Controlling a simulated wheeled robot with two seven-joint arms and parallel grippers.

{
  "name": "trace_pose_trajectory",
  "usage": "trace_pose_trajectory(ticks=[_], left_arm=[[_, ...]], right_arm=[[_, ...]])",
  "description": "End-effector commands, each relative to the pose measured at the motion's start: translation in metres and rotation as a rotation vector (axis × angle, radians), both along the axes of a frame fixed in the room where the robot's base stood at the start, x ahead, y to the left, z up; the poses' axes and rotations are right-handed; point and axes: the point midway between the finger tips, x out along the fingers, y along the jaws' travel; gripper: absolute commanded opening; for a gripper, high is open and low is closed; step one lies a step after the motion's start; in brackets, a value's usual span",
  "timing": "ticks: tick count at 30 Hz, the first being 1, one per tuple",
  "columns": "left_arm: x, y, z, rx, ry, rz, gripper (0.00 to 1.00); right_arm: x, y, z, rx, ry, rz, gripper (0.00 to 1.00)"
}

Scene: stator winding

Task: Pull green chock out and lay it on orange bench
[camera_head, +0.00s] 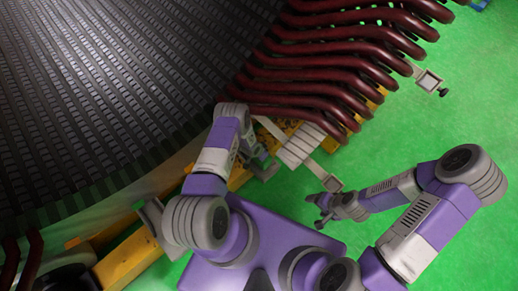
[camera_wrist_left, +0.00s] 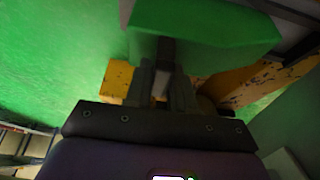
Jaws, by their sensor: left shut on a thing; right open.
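The green chock (camera_wrist_left: 205,20) is a smooth block across the top of the left wrist view. My left gripper (camera_wrist_left: 165,75) is shut on it, with its fingers at the chock's near edge. In the head view my left gripper (camera_head: 260,162) is beside the yellow-orange beam, partly hidden by its own arm; I cannot make out the chock there. An orange, worn surface (camera_wrist_left: 265,85), possibly the bench, lies below the chock in the wrist view. My right gripper (camera_head: 322,209) is open and empty over the green floor at centre right.
The large dark stator (camera_head: 110,90) fills the upper left. Dark red coil bars (camera_head: 325,75) stick out at the upper right. A yellow-orange beam (camera_head: 130,258) runs along the stator's edge. Pale brackets (camera_head: 298,148) stand near the left gripper. Green floor (camera_head: 450,110) is clear at the right.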

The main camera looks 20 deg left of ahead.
Motion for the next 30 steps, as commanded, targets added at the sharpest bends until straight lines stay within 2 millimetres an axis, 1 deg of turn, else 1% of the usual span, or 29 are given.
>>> trace_pose_trajectory(ticks=[4,14,15,20,21,28,30], left_arm=[[-0.0018,-0.0063,0.0003,0.0,0.0,0.0,0.0],[-0.002,-0.0074,-0.0001,0.0,0.0,0.0,0.0],[-0.002,-0.0073,-0.0001,0.0,0.0,0.0,0.27],[-0.0019,-0.0071,-0.0001,0.001,0.0,0.0,0.51],[-0.0019,-0.0071,-0.0001,0.001,0.0,0.0,0.53],[-0.0019,-0.0068,0.0003,0.001,0.0,0.001,0.53],[-0.0026,-0.0063,0.0036,0.001,0.0,0.001,0.53]], right_arm=[[0.0,0.0,0.0022,0.0,0.0,0.0,0.74],[0.0,0.0,0.0021,0.0,0.0,0.0,0.74],[0.0,0.0,0.0022,0.0,0.0,0.0,0.74],[0.0,0.0,0.0022,0.0,0.0,0.0,0.74],[0.0,0.0,0.0022,0.0,0.0,0.0,0.74],[0.0,-0.0001,0.0024,0.0,0.0,0.0,0.74],[0.0,0.0,0.0044,0.0,0.0,0.0,0.74]])
